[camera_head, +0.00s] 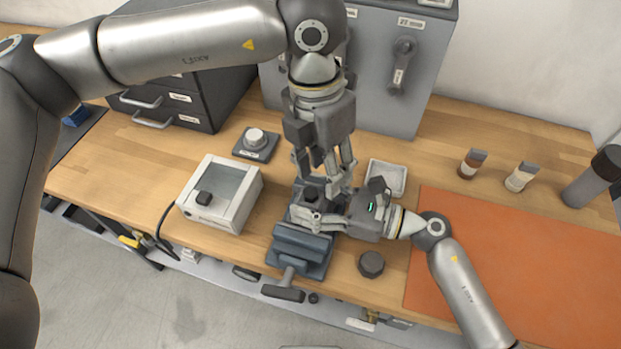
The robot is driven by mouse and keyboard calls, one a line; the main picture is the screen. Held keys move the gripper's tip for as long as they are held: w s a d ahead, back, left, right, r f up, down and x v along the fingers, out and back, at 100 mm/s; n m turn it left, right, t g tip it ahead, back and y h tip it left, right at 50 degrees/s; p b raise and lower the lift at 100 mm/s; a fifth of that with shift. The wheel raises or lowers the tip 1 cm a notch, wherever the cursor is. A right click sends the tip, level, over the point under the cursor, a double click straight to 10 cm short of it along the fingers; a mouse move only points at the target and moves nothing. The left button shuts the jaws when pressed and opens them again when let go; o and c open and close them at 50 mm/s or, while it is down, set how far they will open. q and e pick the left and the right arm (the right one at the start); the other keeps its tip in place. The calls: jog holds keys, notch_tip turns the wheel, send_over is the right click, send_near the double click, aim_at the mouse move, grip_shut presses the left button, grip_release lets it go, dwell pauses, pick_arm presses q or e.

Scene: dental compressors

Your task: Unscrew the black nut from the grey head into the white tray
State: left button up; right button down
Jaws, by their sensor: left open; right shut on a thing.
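A blue-grey vice (302,243) stands at the bench's front edge. My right gripper (308,217) comes in from the right, just above and behind the vice jaws, and is shut on what looks like the grey head; the fingers mostly hide it. A small dark piece (310,193), apparently the black nut, shows just above these fingers. My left gripper (325,174) points down from above, open, with its fingertips close to the dark piece; whether they touch it I cannot tell. The white tray (387,178) lies right of the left gripper, behind the right one, and looks empty.
A white box with a grey window (219,194) stands left of the vice. A dark round puck (371,264) sits right of it. A knob on a dark plate (256,142), two small bottles (471,164) and an orange mat (530,255) lie around. A grey cabinet (375,80) rises behind.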

pick_arm(q)
jog(key=s+d+r+m+g+h, duration=0.2)
jog(key=s+d+r+g+h, duration=0.1)
jog(key=s+d+r+h, duration=0.35)
jog(key=s+d+r+m+g+h, duration=0.25)
jog(key=d+r+h, duration=0.25)
jog(key=d+r, duration=0.4)
jog(key=w+d+r+n+t+h, duration=0.4)
jog(key=w+r+n+t+h, duration=0.3)
jog(key=w+r+n+t, duration=0.5)
jog(key=w+a+f+n+t+y, duration=0.35)
jog(key=w+f+y, duration=0.35)
jog(key=w, duration=0.4)
jog(key=m+g+y, duration=0.5)
jog(key=g+y, duration=0.4)
jog(key=y, duration=0.3)
send_over(311, 193)
notch_tip(311, 193, down, 21)
jog(key=shift+w+r, duration=0.1)
jog(key=shift+a+f+m+y, duration=0.1)
jog(key=shift+f+m+y, duration=0.1)
jog(key=shift+m+y, duration=0.1)
notch_tip(311, 193, down, 8)
jog(key=shift+r, duration=0.25)
